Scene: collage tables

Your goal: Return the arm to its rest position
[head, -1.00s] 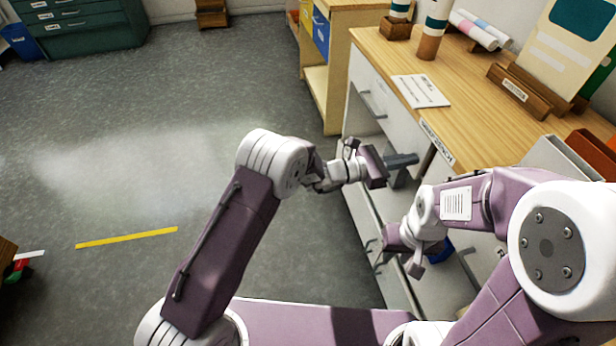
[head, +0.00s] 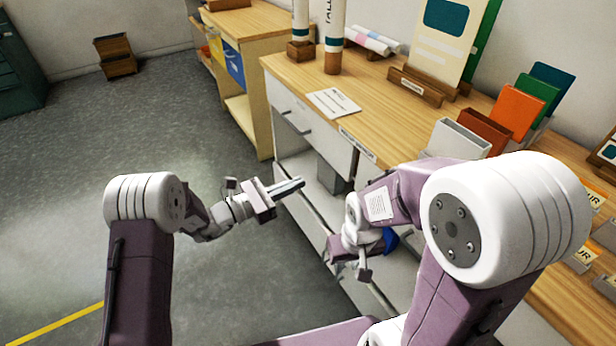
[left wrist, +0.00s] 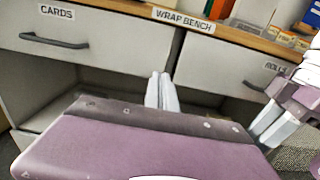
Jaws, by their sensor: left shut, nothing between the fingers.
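My left gripper (head: 290,187) is shut and empty, held out over the floor in front of the wrap bench (head: 300,75). In the left wrist view its two pale fingers (left wrist: 162,91) lie together, pointing at the bench front below the WRAP BENCH label. My right gripper (head: 364,272) hangs low beside the bench front, to the right of the left one. It also shows at the right edge of the left wrist view (left wrist: 272,125), where its fingers lie close together with nothing seen between them.
The bench front has a CARDS drawer (left wrist: 85,38) with a dark handle and open space below. On top are a white card (head: 333,102), tall rolls (head: 335,35), a wooden stand (head: 415,86) and coloured folders (head: 516,110).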

